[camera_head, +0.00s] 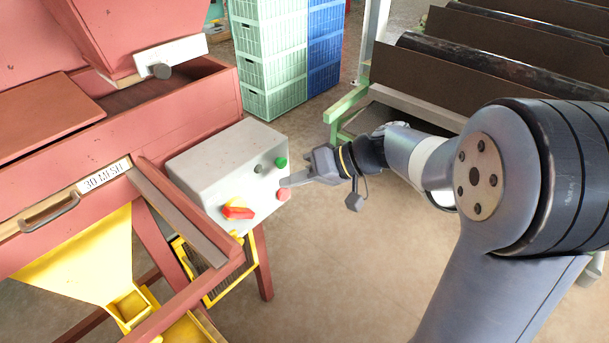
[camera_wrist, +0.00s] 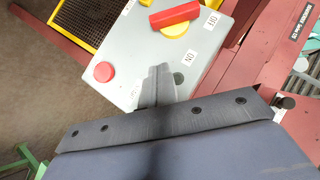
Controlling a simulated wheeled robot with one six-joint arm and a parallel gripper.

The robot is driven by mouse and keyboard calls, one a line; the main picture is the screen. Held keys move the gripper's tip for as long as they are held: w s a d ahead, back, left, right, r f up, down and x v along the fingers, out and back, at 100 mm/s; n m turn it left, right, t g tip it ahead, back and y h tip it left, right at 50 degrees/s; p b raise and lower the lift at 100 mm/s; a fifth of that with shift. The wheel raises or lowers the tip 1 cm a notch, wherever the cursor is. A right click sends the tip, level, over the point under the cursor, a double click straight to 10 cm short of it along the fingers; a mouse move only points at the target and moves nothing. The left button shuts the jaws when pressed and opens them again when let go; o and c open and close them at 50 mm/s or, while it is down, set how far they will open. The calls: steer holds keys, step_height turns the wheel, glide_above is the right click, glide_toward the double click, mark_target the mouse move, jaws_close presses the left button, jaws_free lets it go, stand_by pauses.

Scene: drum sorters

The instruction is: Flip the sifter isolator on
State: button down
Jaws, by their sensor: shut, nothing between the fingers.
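The sifter isolator (camera_head: 238,209) is a red bar handle on a yellow disc, on the front of a grey control box (camera_head: 215,160). In the wrist view the isolator (camera_wrist: 175,16) is at the top, with one end of its handle near the OFF label (camera_wrist: 211,21). The ON label (camera_wrist: 190,57) is lower, towards my gripper. My gripper (camera_head: 288,182) is shut and empty, in front of the box's button side and apart from the handle. Its closed fingers (camera_wrist: 157,85) show low centre in the wrist view, beside a dark round button (camera_wrist: 178,78).
A red button (camera_head: 284,194) and green button (camera_head: 281,162) are near my fingertips. The red sifter frame (camera_head: 150,130) and yellow hopper (camera_head: 85,260) are left. Crates (camera_head: 270,50) and drum rollers (camera_head: 490,65) stand behind. The floor in front of the box is clear.

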mark_target(234, 208)
steer(key=s+a+f, duration=0.1)
steer(key=a+f, duration=0.4)
steer(key=a, duration=0.1)
steer(key=shift+s+p, duration=0.3)
steer(key=shift+s, duration=0.1)
steer(key=shift+f, duration=0.2)
steer(key=shift+f+b, duration=0.15)
steer(key=shift+b, duration=0.55)
